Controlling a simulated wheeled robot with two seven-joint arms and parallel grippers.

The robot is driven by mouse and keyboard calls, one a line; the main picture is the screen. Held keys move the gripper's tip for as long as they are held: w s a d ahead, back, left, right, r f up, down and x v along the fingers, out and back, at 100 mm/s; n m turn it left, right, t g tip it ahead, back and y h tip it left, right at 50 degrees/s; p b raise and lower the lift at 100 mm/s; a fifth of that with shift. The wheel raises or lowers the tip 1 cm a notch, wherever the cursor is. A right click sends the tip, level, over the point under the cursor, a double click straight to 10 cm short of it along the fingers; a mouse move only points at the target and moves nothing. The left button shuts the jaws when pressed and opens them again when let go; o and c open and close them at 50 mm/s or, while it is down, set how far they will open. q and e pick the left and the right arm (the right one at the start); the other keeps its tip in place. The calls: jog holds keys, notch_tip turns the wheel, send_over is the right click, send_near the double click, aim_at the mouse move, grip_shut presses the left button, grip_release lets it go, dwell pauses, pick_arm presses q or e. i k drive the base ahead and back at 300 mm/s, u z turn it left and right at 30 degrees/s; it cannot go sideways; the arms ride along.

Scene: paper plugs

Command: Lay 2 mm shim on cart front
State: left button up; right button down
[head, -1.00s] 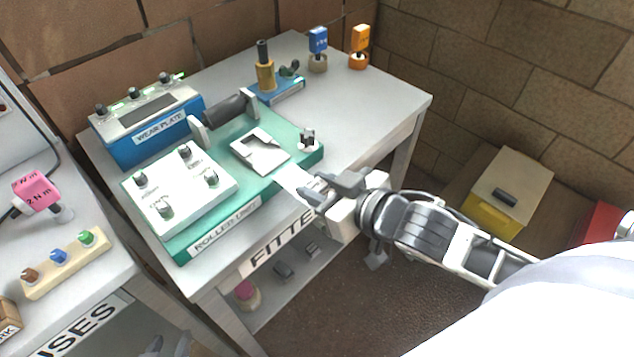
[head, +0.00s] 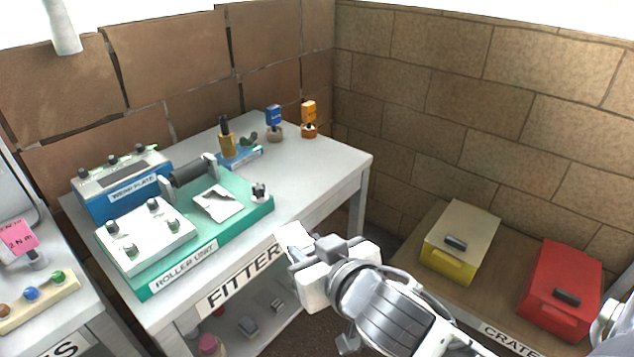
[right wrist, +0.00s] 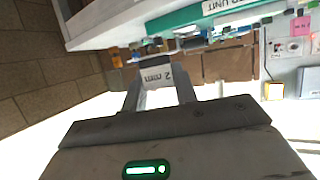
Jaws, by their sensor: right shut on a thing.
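My right gripper (head: 301,254) is shut on a thin pale plate, the 2 mm shim (head: 293,236), in front of the fitter bench's front edge. In the right wrist view the shim (right wrist: 156,75) sits between the two fingers, and its "2 mm" marking shows upside down. The shim looks clear of the roller unit (head: 245,209). I cannot make out a cart in these views. My left gripper is not in view.
The fitter bench (head: 330,165) holds the wear plate box (head: 125,185), the roller unit and several small items. A yellow crate (head: 450,262) and a red crate (head: 555,300) stand on a low surface at right. Pink-tagged equipment (head: 20,238) is at far left.

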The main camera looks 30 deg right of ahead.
aim_at(308, 165)
jog(key=z, duration=1.8)
jog(key=i, duration=0.9)
jog(key=u, duration=1.8)
